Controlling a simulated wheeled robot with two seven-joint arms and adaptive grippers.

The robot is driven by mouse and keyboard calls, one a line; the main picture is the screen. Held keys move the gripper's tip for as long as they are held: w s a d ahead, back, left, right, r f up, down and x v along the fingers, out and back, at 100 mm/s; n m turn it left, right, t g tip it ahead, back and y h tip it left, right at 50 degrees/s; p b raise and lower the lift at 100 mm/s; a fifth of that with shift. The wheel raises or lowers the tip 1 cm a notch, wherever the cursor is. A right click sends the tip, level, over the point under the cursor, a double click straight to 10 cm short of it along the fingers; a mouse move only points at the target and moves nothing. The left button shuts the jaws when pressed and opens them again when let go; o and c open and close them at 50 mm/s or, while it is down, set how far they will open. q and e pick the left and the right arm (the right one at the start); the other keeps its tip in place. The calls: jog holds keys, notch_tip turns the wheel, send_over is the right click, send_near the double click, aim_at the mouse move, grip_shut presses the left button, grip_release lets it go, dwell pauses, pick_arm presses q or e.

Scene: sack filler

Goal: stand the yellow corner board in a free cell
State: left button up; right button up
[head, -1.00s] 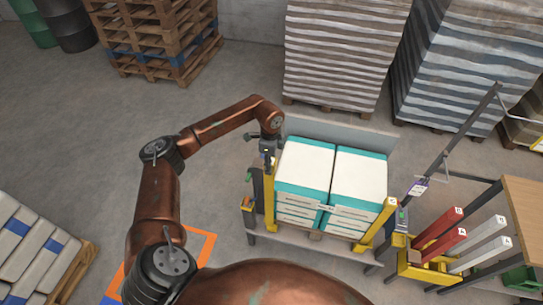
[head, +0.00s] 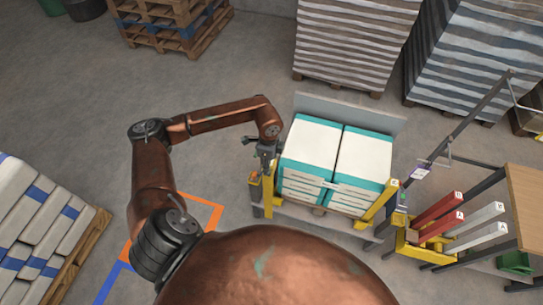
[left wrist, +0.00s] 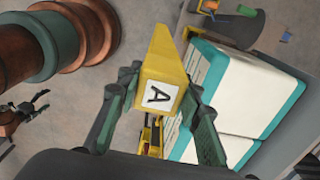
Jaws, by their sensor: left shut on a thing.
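My left gripper (head: 266,160) is shut on the yellow corner board (head: 268,190). In the left wrist view the gripper fingers (left wrist: 160,88) hold the board (left wrist: 150,72), which bears a white label with a black A. In the head view the board hangs roughly upright beside the left side of the sack stack; whether it touches anything below cannot be told. A yellow rack (head: 415,248) at the right holds red boards (head: 437,210) and white boards (head: 478,228) leaning out of it. Its cells are mostly hidden. My right gripper is not in view.
The white and teal sack stack (head: 364,160) stands on a bench with a grey back panel (head: 350,108). Another yellow corner board (head: 378,204) stands at its right front corner. A dark slanted post (head: 465,120) and a wooden tabletop (head: 525,200) are at the right. Open floor lies left.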

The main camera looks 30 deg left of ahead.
pick_arm(q)
jog(key=s, duration=0.2)
jog(key=s+d+p, duration=0.1)
jog(key=s, duration=0.2)
jog(key=shift+d, duration=0.1)
dwell(1.2)
